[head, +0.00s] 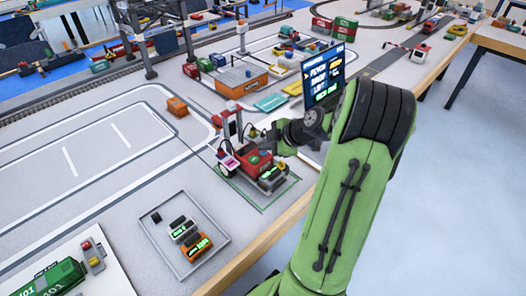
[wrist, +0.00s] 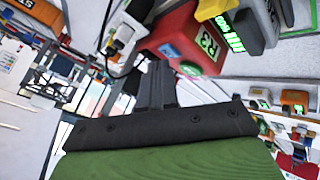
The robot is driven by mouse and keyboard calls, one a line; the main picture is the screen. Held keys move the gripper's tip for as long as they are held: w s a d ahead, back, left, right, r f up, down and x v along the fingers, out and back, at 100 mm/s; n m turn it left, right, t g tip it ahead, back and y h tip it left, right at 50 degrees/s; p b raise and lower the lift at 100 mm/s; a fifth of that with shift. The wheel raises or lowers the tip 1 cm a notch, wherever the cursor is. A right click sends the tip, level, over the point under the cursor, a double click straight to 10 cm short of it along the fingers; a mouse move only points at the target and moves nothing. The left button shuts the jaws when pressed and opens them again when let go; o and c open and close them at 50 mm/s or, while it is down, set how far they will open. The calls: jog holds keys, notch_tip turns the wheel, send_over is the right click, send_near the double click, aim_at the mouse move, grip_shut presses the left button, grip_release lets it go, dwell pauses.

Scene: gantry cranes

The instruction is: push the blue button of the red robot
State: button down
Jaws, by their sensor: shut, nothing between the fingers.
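The red robot (head: 243,166) stands near the table's front edge in the head view, inside a green-outlined patch. It also shows upside down in the wrist view (wrist: 178,30), marked R3. There, a light blue button (wrist: 169,50) and a green button (wrist: 190,68) sit on its red body. My gripper (head: 272,138) is just to the right of the red robot in the head view. In the wrist view, my shut, empty fingers (wrist: 157,68) point at the robot's body, close below the blue button. I cannot tell whether they touch it.
Two small devices with green displays stand in a marked tray area (head: 184,236). An orange container (head: 240,82) and an orange block (head: 177,106) are farther back. A gantry (head: 150,30) stands behind. The white-lined table surface (head: 85,150) at left is clear.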

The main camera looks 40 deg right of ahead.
aim_at(265, 154)
jog(key=shift+r, duration=0.6)
notch_tip(265, 154, up, 6)
jog(key=p, duration=0.4)
